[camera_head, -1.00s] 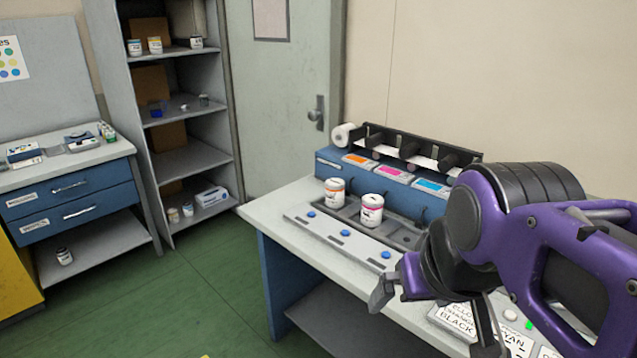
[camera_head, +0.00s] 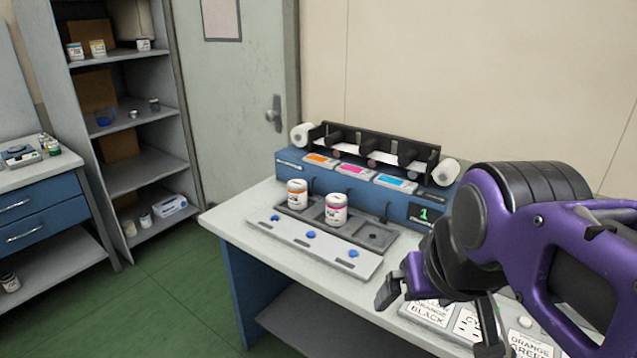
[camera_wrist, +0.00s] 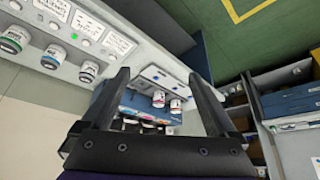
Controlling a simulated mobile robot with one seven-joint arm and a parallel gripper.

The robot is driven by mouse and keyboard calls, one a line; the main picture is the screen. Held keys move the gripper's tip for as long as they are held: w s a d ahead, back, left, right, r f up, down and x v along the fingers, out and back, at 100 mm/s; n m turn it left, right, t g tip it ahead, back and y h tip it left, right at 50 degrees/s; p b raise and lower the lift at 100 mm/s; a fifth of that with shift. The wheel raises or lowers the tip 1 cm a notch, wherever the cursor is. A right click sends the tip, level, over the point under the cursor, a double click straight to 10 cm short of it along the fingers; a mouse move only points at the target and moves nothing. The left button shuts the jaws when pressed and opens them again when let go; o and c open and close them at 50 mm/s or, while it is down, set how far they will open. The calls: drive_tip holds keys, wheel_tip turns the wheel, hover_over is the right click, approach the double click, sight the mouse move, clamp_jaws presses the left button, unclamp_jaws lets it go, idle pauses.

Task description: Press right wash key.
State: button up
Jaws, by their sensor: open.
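A light grey panel (camera_head: 318,251) lies along the front of the bench with three blue keys in a row. The right blue key (camera_head: 353,253) is at the panel's right end; the middle key (camera_head: 311,234) and left key (camera_head: 276,217) are beside it. My gripper (camera_head: 436,306) is open and empty, to the right of the right key and apart from it. In the wrist view my gripper (camera_wrist: 158,76) has its two fingers spread, with the bench station between and beyond them. The keys are small there.
An orange-labelled jar (camera_head: 297,193) and a pink-labelled jar (camera_head: 336,209) stand in the dark tray behind the panel. A blue unit (camera_head: 295,165) with coloured labels stands behind. Labelled cards (camera_head: 430,313) lie below my gripper. Green floor (camera_head: 180,300) is clear at left.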

clamp_jaws()
idle(1.5)
